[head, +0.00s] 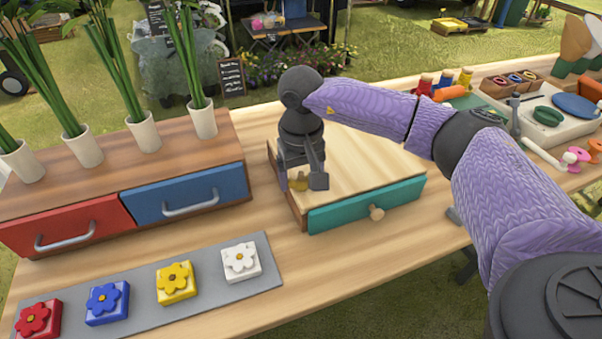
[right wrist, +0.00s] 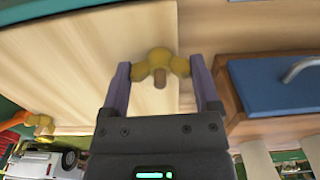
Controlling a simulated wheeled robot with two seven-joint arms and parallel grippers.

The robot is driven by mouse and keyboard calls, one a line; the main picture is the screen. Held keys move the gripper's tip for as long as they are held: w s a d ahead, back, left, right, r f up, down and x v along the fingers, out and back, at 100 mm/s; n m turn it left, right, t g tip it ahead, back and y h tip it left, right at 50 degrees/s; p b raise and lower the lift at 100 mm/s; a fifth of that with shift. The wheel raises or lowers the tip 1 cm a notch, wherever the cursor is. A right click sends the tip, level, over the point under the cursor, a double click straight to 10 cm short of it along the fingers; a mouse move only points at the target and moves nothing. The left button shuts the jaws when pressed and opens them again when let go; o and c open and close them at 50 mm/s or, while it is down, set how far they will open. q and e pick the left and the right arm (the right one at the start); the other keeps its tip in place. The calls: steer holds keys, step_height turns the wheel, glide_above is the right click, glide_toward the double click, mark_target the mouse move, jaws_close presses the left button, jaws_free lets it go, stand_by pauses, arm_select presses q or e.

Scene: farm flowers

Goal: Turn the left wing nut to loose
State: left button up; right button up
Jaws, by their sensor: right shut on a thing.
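The yellow wing nut (right wrist: 158,60) has rounded wings and a brown stud in its middle. It sits on the pale wooden top of the box with the teal drawer (head: 366,203). My right gripper (head: 304,182) points down at the left part of that top. Its two fingers (right wrist: 160,75) stand on either side of the wing nut and are shut on its wings. In the head view the wing nut (head: 299,184) is partly hidden by the fingers. My left gripper is not in view.
A chest with a red drawer (head: 62,220) and a blue drawer (head: 190,193) stands at left, with potted stems on top. Flower blocks lie on a grey mat (head: 215,282) in front. Tools and a pale tray (head: 556,123) lie at right.

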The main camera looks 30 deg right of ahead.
mark_target(301, 176)
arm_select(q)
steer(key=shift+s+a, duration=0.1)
arm_select(e)
steer(key=o, duration=0.9)
steer(key=shift+o, duration=0.9)
step_height(301, 176, up, 10)
steer(key=p, duration=0.3)
steer(key=shift+f, duration=0.15)
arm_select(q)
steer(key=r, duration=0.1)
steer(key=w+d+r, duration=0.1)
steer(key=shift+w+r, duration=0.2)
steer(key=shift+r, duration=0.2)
